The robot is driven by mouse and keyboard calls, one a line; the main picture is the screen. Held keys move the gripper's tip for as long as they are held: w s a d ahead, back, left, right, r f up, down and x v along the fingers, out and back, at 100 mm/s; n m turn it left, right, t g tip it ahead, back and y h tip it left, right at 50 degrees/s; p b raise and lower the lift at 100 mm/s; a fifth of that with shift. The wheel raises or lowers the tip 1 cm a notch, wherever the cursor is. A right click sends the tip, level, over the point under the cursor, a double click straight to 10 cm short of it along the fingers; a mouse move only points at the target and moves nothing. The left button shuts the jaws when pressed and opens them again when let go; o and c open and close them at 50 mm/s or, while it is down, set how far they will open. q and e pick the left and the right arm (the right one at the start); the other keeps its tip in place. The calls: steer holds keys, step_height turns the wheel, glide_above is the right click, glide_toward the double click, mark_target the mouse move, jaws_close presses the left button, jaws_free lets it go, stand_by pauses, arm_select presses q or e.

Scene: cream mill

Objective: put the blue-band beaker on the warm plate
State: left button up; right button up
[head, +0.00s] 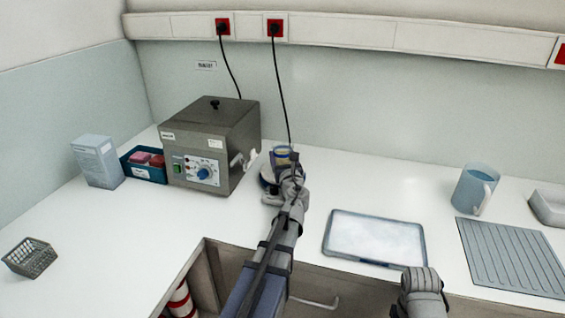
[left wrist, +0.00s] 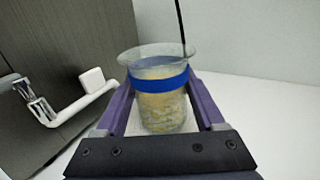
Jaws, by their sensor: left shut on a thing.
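The blue-band beaker (head: 282,151) is clear glass with a blue band and pale yellowish, lumpy contents. My left gripper (head: 286,164) is shut on it, a purple finger on each side. In the left wrist view the beaker (left wrist: 161,98) looks upright between the fingers. A low round white-and-dark-blue device, which looks like the warm plate (head: 266,176), shows just below and left of the beaker, partly hidden by my left gripper and wrist. I cannot tell whether the beaker touches it. My right arm shows at the lower right; its gripper is not visible.
A grey metal bath with a lid (head: 211,140) and a side tap (head: 243,158) stands close left of the beaker; the tap is near my left finger. A white-topped tray (head: 375,238), a blue jug (head: 474,188) and a ribbed mat (head: 510,257) are to the right. A cable hangs behind.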

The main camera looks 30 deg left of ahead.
arm_select(q)
steer(key=o, duration=1.5)
steer(key=shift+r, duration=0.1)
